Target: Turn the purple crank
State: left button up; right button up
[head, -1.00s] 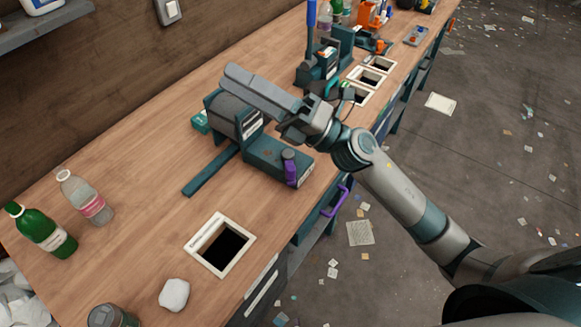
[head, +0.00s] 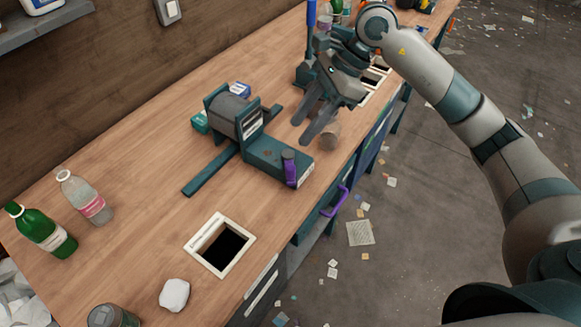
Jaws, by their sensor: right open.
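The purple crank (head: 289,169) stands at the near right end of a teal machine (head: 262,157) on the wooden bench. Its purple grip is upright under a dark cap. My right gripper (head: 309,133) is open and empty, above the bench to the right of and behind the crank, apart from it. Its two grey fingers point down toward the front. My left gripper is out of view.
A purple handle (head: 336,203) sits on the bench front. A square white-framed hole (head: 221,245), a white lump (head: 174,294), a green bottle (head: 42,231) and a clear bottle (head: 84,197) are at the near left. Another machine stands behind my right gripper.

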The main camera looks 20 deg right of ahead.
aim_at(291, 167)
jog(key=d+h, duration=0.1)
jog(key=d, duration=0.2)
jog(key=shift+w+d+r+h, duration=0.15)
jog(key=shift+w+d+h, duration=0.25)
jog(key=shift+a, duration=0.1)
jog(key=p+x, duration=0.6)
jog(key=x, duration=0.9)
jog(key=shift+a+f, duration=0.2)
jog(key=shift+f, duration=0.1)
jog(key=shift+x, duration=0.85)
jog(key=shift+w, duration=0.1)
grip_shut()
